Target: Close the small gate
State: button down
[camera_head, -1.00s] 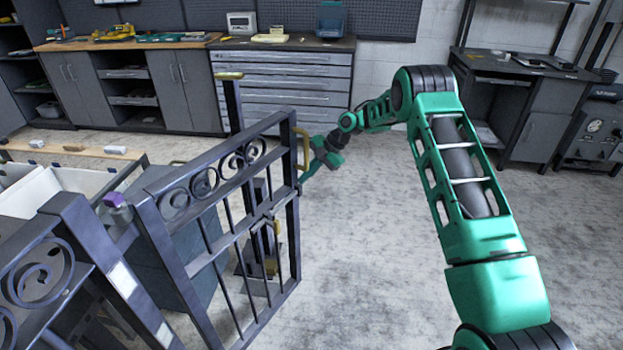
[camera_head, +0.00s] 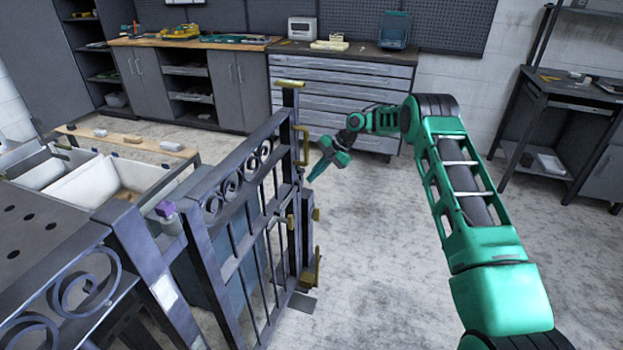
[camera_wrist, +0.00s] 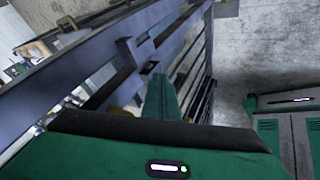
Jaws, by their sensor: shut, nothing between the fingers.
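The small gate (camera_head: 235,220) is a dark metal frame with scrollwork along its top and vertical bars below. Its near end is beside a post at the left; its far end, with a yellow handle (camera_head: 304,146), lines up with the dark latch post (camera_head: 290,98). I cannot tell whether a gap remains there. Yellow latch parts (camera_head: 312,268) show low on the post. My gripper (camera_head: 316,176) is shut and empty, just right of the gate's far end. In the wrist view my gripper (camera_wrist: 160,98) is close beside the gate bars (camera_wrist: 188,62); contact is unclear.
A scrollwork fence panel (camera_head: 75,285) stands at the near left. Behind the gate are white bins (camera_head: 95,188) and a purple-topped item (camera_head: 165,209). Drawers and benches (camera_head: 340,75) line the back wall. The floor (camera_head: 375,240) right of the gate is clear.

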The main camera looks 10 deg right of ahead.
dwell(0.4)
jog(key=d+f+v, duration=0.2)
jog(key=v, duration=1)
jog(key=s+d+r+m+h, duration=0.3)
jog(key=s+d+r+m, duration=0.2)
jog(key=s+r+m, duration=0.55)
jog(key=s+d+r+m+h, duration=0.2)
jog(key=s+d+r+m, duration=0.45)
jog(key=s, duration=0.75)
jog(key=s+d+f+m+h, duration=0.1)
jog(key=s+m, duration=0.7)
jog(key=s, duration=1)
jog(key=s+d+f+m+h, duration=0.1)
jog(key=s+m, duration=0.6)
jog(key=s, duration=1.2)
jog(key=shift+d+m, duration=0.35)
jog(key=shift+m, duration=0.05)
jog(key=shift+s, duration=0.1)
